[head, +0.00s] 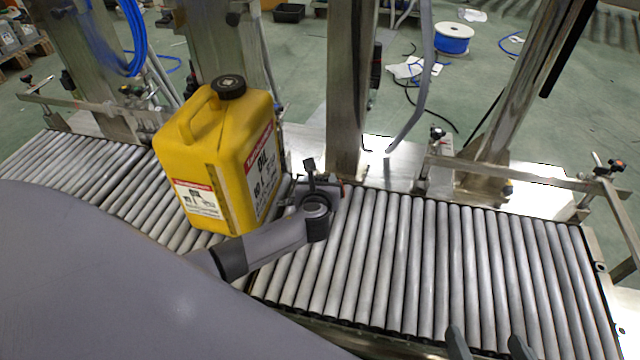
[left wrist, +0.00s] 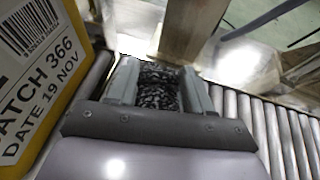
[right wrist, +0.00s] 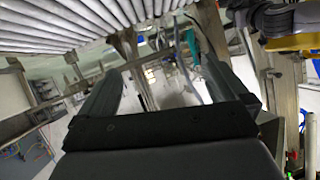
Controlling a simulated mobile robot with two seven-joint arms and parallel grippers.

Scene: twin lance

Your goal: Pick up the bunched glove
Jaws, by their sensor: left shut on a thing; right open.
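The bunched glove (left wrist: 158,90) shows as a dark, grey-speckled bundle between the two fingers of my left gripper (left wrist: 160,80) in the left wrist view. My left gripper is shut on it. In the head view my left gripper (head: 311,178) is over the rollers, just right of the yellow jug; the glove cannot be made out clearly there. My right gripper (head: 487,341) is at the bottom edge of the head view, fingers apart. The right wrist view shows the right gripper (right wrist: 155,75) open, with nothing between its fingers.
A yellow jug (head: 213,155) with a black cap stands on the roller conveyor (head: 420,255), close beside my left gripper. A metal post (head: 348,90) rises behind that gripper. Rails (head: 530,172) run along the conveyor's far side. The rollers to the right are clear.

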